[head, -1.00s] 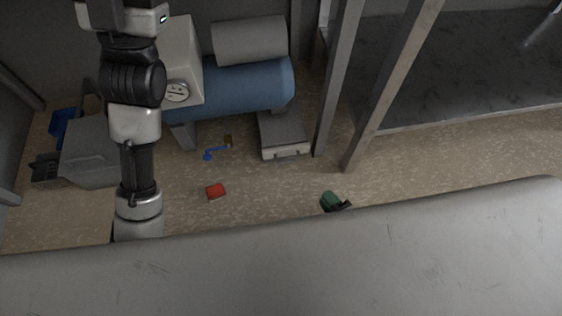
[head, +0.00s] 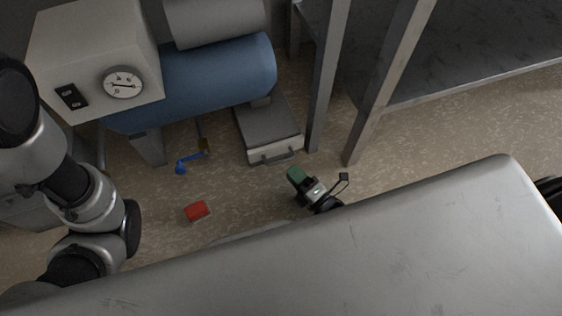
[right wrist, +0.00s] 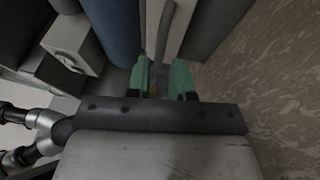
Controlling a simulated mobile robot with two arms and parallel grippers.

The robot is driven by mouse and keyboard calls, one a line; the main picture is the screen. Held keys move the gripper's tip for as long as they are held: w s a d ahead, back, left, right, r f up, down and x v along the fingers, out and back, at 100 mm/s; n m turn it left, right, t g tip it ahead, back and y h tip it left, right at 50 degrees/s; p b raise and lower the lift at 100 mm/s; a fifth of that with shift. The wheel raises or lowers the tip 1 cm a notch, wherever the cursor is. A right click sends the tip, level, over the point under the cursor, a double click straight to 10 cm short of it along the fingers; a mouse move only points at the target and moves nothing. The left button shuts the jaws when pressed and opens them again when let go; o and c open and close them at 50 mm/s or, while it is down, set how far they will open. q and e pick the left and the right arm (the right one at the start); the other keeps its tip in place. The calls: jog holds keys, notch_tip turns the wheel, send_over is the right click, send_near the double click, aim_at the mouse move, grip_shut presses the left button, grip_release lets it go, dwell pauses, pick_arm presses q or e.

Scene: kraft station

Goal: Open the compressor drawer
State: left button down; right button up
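The compressor has a blue tank (head: 205,82) and a pale box with a round gauge (head: 124,83). Its drawer (head: 272,147) is a grey unit with a pale front and a dark bar handle, low at the tank's right end, and looks shut. My right gripper (head: 296,175), with green fingertips, is just in front of the drawer, apart from it. In the right wrist view the gripper (right wrist: 163,80) has its fingers apart, with a grey bar, seemingly the handle (right wrist: 164,35), beyond the gap. My left arm shows at the left; its gripper is out of sight.
A red block (head: 197,211) and a blue and yellow item (head: 191,160) lie on the floor. Metal table legs (head: 325,85) stand close right of the drawer. A large grey surface fills the foreground. Floor between drawer and red block is clear.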

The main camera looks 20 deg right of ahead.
aim_at(281, 160)
jog(key=b+x, duration=0.1)
jog(key=x, duration=0.3)
jog(key=shift+w+a+f+b, duration=0.1)
jog(key=shift+w+b, duration=0.05)
jog(key=shift+b, duration=0.15)
jog(key=shift+w+a+r, duration=0.25)
jog(key=shift+w, duration=0.25)
grip_shut()
